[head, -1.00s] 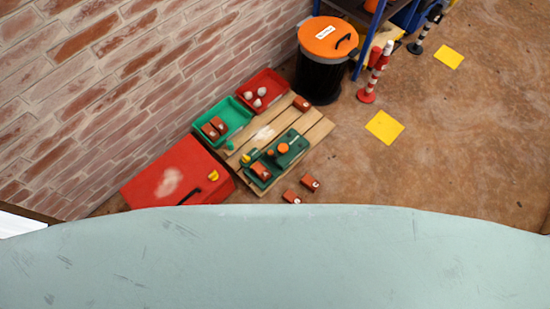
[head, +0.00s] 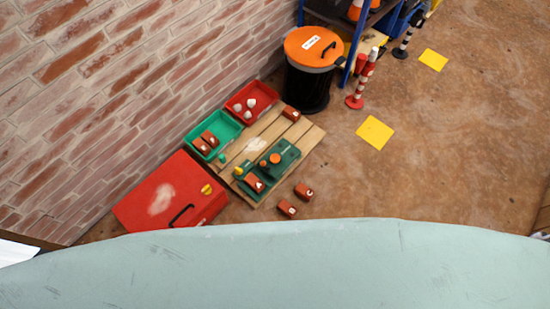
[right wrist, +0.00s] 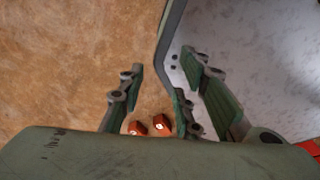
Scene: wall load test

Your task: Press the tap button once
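A green device (head: 285,153) stands on a wooden pallet (head: 312,142) in the head view. A round orange knob (head: 275,158) sits on its top; I cannot tell for sure whether this is the tap button. A red-brown block (head: 254,183) lies at the device's near end. My right gripper (right wrist: 158,85) shows in the right wrist view with its fingers spread and empty. Two red-brown blocks (right wrist: 160,124) appear on the floor beyond it. No gripper shows in the head view, and my left gripper is in neither view.
A red box (head: 150,190), a green tray (head: 227,128) and a red tray (head: 268,92) line the brick wall. A black bin (head: 307,90) with an orange lid and a red-white post (head: 356,100) stand behind. Two blocks (head: 303,191) lie near the pallet.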

